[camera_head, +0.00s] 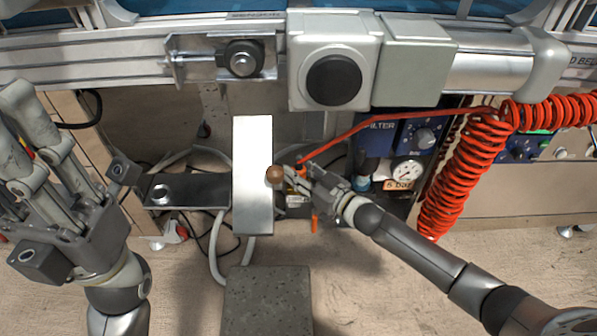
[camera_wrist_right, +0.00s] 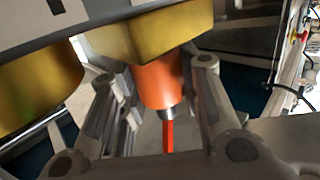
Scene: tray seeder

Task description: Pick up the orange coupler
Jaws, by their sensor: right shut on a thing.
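The orange coupler (camera_wrist_right: 160,84) shows in the right wrist view as a short orange cylinder. It sits between the fingers of my right gripper (camera_wrist_right: 205,100), its upper end against a yellow brass-coloured block (camera_wrist_right: 150,35). A thin red hose (camera_wrist_right: 168,136) runs down from its metal end. In the head view my right gripper (camera_head: 298,182) is at the right side of an upright metal plate (camera_head: 252,140) and mostly hides the coupler. My right gripper is shut on the coupler. My left gripper (camera_head: 14,135) is at the left edge, its fingers apart and empty.
A coiled red hose (camera_head: 462,172) hangs at the right, with a straight stretch reaching my right gripper. A pressure gauge (camera_head: 407,172) stands behind. A grey block (camera_head: 267,300) is in front. A dark flat bracket (camera_head: 188,190) is left of the plate. A rail crosses the top.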

